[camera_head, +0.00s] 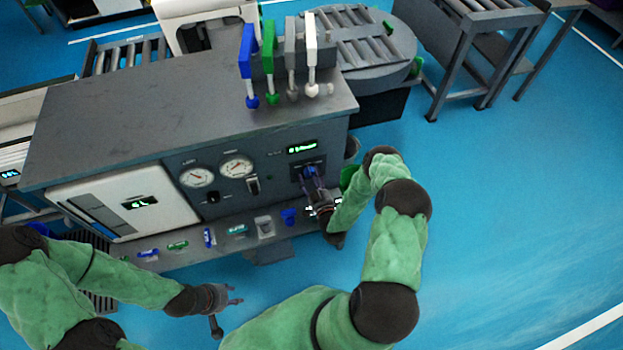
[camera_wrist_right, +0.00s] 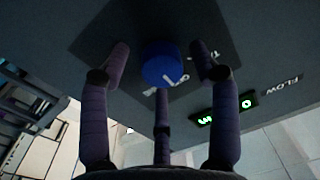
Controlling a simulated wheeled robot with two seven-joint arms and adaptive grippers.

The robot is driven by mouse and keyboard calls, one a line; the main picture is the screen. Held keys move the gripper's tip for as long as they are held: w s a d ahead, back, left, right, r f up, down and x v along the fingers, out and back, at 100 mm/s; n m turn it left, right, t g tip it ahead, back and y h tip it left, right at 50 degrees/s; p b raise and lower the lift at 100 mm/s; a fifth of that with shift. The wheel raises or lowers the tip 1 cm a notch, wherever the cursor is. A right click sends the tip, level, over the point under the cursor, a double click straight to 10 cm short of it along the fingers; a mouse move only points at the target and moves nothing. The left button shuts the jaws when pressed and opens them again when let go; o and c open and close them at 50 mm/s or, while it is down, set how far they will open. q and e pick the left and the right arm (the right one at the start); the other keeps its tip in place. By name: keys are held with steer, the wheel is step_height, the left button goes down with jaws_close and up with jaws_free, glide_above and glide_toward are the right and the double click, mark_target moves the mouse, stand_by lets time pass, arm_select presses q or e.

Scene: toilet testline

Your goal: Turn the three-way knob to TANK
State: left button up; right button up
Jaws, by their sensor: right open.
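The three-way knob is a blue round knob (camera_wrist_right: 163,65) with a white mark, set on a dark plate on the panel. In the head view the knob (camera_head: 309,171) is partly covered by my right gripper (camera_head: 314,185). In the right wrist view my right gripper (camera_wrist_right: 160,75) is open, its fingers spread around the knob, with visible gaps on both sides. The label near the knob is partly hidden, so I cannot read TANK. My left gripper (camera_head: 232,301) is low in front of the bench, apart from the panel, with its fingers spread and empty.
A lit green display (camera_head: 302,148) sits above the knob, with two gauges (camera_head: 236,167) and a black switch (camera_head: 253,185) to its left. A shelf (camera_head: 180,253) with several small colored items runs below. Colored levers (camera_head: 270,60) stand on the bench top (camera_head: 170,115).

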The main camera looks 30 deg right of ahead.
steer(key=shift+c, duration=0.3)
steer(key=c, duration=1.1)
steer(key=shift+o, duration=0.2)
steer(key=shift+a+n, duration=0.1)
steer(key=shift+n, duration=0.2)
steer(key=n, duration=0.9)
steer(key=shift+s+f, duration=0.1)
steer(key=shift+g, duration=0.3)
